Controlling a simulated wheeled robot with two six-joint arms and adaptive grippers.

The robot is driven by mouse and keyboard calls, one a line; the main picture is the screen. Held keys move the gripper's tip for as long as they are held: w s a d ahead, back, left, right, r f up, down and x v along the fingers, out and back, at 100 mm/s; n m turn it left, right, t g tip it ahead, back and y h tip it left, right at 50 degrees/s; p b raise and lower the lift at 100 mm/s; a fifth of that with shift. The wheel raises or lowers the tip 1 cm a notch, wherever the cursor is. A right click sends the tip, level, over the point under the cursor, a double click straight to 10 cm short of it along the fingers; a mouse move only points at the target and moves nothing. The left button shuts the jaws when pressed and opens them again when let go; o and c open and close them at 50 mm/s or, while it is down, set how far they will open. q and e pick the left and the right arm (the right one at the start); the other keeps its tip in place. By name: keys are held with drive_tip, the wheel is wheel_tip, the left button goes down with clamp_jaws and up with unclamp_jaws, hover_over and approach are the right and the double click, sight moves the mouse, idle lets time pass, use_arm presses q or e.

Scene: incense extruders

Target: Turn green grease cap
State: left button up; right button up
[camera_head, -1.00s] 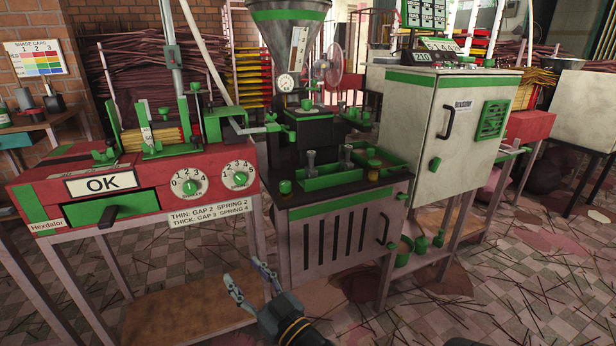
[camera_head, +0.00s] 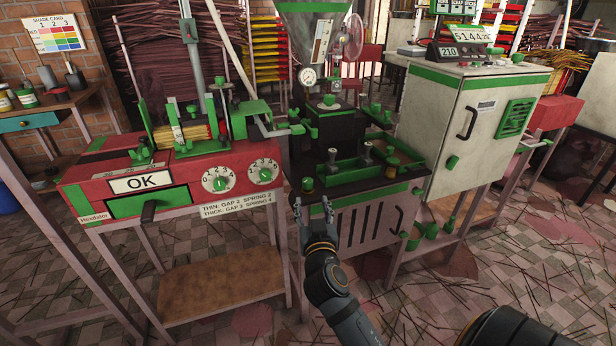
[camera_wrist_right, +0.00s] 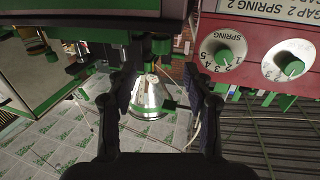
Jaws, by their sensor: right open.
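My right gripper (camera_head: 312,208) is open and empty, in front of the extruder stand's front edge. In the right wrist view its two dark fingers (camera_wrist_right: 160,85) are spread apart. A small brass cup with a green cap (camera_head: 308,184) stands on the stand's front left corner, just beyond and above the fingertips. A similar green-topped cup (camera_head: 392,167) stands at the right end. Other green knobs (camera_head: 305,104) sit on the black extruder body. I cannot tell for sure which is the grease cap. My left gripper is out of view.
A white cabinet (camera_head: 475,130) stands to the right. Green trays (camera_head: 345,170) and upright metal pegs lie behind the gripper. The floor in front is strewn with sticks.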

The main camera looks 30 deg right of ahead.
sight(308, 187)
drive_tip(key=x, duration=1)
drive_tip(key=shift+w+d, duration=0.1)
drive_tip(key=shift+w, duration=0.15)
clamp_jaws()
drive_tip(key=shift+f, duration=0.1)
